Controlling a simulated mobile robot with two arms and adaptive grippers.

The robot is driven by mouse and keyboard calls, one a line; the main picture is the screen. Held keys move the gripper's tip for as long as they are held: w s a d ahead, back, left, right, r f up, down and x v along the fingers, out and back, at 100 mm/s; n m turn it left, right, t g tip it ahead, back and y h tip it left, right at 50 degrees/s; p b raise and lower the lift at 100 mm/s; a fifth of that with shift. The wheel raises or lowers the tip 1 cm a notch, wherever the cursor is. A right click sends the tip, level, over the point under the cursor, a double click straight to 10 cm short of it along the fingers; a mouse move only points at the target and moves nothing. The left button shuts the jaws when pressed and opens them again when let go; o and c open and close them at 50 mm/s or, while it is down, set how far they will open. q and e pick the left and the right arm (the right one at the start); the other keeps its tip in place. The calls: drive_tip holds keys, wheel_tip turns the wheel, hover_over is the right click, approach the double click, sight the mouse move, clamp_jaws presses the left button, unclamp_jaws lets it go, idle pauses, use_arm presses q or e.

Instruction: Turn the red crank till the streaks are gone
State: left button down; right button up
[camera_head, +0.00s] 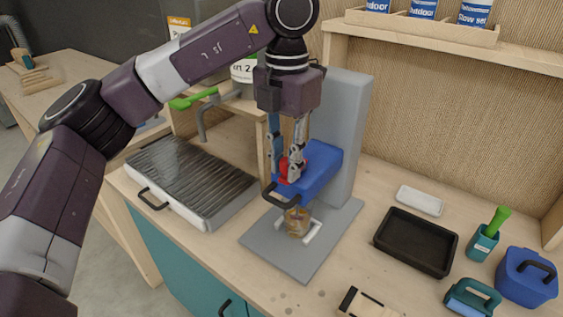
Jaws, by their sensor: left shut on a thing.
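A grey machine (344,135) with a flat base plate and a blue head stands in the middle of the counter. My left gripper (290,165) comes down from above and is shut on the red crank. A small clear container (297,222) with brownish contents stands under the blue head on the base plate. The streaks are too small to make out at this size. My right gripper is not in view.
A ridged dark grill (190,172) with a black handle sits left of the machine. A black tray (415,241), a white dish (420,200), a teal holder with a green handle (484,240) and a blue bin (526,277) stand to the right. A shelf with cans hangs above.

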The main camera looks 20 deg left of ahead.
use_arm(q)
drive_tip(key=shift+d+n, duration=0.2)
drive_tip(key=shift+n, duration=0.1)
idle(0.4)
drive_tip(key=c, duration=1.7)
unclamp_jaws()
drive_tip(key=shift+c, duration=0.2)
wheel_tip(320, 180, up, 12)
